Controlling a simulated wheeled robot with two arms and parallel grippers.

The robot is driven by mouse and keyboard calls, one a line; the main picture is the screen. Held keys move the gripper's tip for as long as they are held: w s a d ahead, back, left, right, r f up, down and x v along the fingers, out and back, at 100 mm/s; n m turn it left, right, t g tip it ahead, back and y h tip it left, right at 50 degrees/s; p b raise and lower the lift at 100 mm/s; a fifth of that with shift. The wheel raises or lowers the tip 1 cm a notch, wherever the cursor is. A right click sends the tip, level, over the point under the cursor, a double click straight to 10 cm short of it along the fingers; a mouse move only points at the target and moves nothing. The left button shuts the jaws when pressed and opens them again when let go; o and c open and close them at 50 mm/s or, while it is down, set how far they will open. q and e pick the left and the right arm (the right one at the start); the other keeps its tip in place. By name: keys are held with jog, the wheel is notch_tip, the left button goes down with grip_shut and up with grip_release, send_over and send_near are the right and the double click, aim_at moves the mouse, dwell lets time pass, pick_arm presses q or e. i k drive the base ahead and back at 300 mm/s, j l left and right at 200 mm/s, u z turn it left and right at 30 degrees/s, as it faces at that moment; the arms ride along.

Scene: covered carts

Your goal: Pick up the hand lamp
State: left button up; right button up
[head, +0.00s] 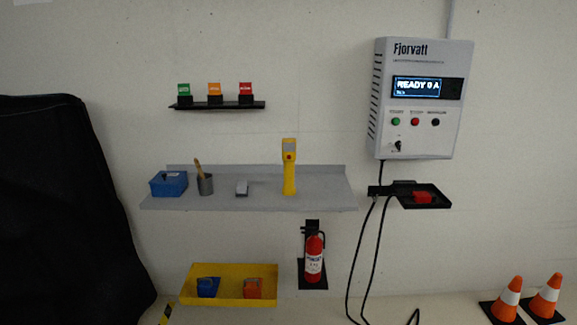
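The hand lamp (289,172) appears to be the yellow upright object with a grey upper face and a red button. It stands on the grey wall shelf (325,195), right of the shelf's middle. Nothing stands in front of it. Neither of my grippers shows in the head view.
A charger box (423,140) hangs at right with black cables. A fire extinguisher (315,262) hangs below. A black-covered shape (60,210) fills the left.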

aim_at(288, 145)
jog(key=i, duration=1.05)
